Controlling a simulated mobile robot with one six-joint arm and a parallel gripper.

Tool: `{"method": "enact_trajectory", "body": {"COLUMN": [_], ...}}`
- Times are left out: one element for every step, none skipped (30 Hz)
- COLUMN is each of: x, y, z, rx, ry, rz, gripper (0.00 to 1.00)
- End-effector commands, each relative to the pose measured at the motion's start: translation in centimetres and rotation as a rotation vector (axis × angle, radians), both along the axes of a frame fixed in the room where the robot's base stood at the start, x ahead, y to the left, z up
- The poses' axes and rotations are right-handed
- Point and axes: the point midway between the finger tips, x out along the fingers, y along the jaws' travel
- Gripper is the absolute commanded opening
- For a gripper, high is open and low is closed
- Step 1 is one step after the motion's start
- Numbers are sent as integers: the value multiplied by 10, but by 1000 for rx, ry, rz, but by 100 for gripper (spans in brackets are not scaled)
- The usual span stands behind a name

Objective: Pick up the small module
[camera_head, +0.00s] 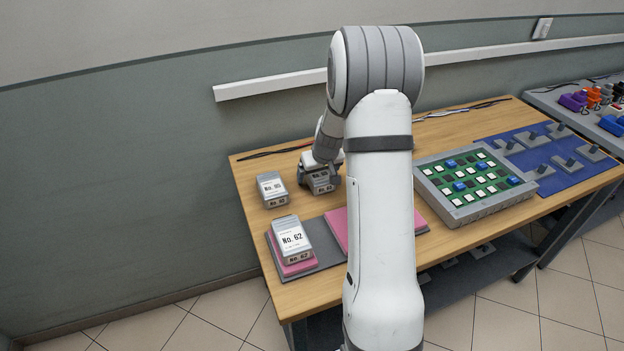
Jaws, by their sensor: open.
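My gripper (321,170) is at the back left of the wooden table, pointing down over a small grey module (321,186). The jaws are open and appear to be around or just above this module; I cannot tell whether they touch it. The gripper hides most of its top. A white-labelled grey module, apparently "No. 95" (271,188), stands just left of the gripper. A larger module marked "No. 62" (291,239) sits on a pink pad nearer the front.
A dark grey mat (326,259) bears the pink pads, one partly behind my arm. A grey tray (476,208) with a green board and blue and white blocks stands right of my arm. Further right is a blue mat (564,183) with grey fixtures. Cables lie along the back edge.

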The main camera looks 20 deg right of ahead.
Motion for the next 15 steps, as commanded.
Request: {"method": "enact_trajectory", "body": {"x": [0, 0, 0, 0, 0, 0, 0, 0, 0, 0, 0, 0, 0, 0, 0], "y": [0, 0, 0, 0, 0, 0, 0, 0, 0, 0, 0, 0, -1, -1, -1], "z": [-1, -1, -1, -2, -2, -2, -2, -2, -2, -2, -2, -2, -2, -2, -2], "rx": [0, 0, 0, 0, 0, 0, 0, 0, 0, 0, 0, 0, 0, 0, 0], "ry": [0, 0, 0, 0, 0, 0, 0, 0, 0, 0, 0, 0, 0, 0, 0], "rz": [0, 0, 0, 0, 0, 0, 0, 0, 0, 0, -1, -1, -1, -1, -1], "gripper": [87, 87, 87, 87, 87, 87, 87, 87, 87, 87, 87, 87, 87, 87, 87]}}
